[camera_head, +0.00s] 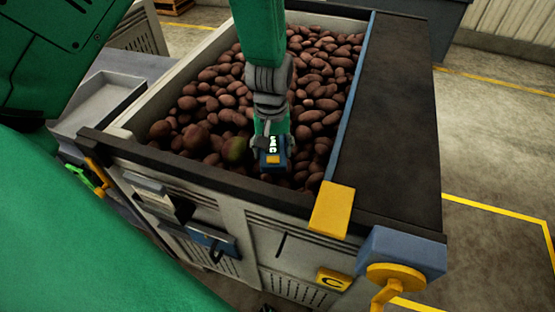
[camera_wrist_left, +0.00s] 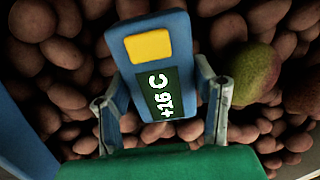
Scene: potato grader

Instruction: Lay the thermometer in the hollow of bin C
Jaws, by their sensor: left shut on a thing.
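The thermometer (camera_head: 273,158) is a blue block with a yellow patch and a dark display. In the left wrist view the thermometer (camera_wrist_left: 152,62) stands between the two fingers, and its display reads "+16 C". My left gripper (camera_head: 271,150) is shut on it, over the potatoes near the front wall of the bin. In the left wrist view my left gripper (camera_wrist_left: 162,100) has one finger on each side of it. Bin C (camera_head: 230,182) is full of brown potatoes and carries a yellow "C" plate (camera_head: 333,280) on its front. I cannot make out the hollow clearly. My right gripper is not in view.
A greenish potato (camera_head: 235,150) lies left of the thermometer, also seen in the left wrist view (camera_wrist_left: 252,75). A dark belt (camera_head: 395,110) with a blue edge runs along the right. A grey tray (camera_head: 98,102) is at the left. A yellow block (camera_head: 332,207) sits on the front rim.

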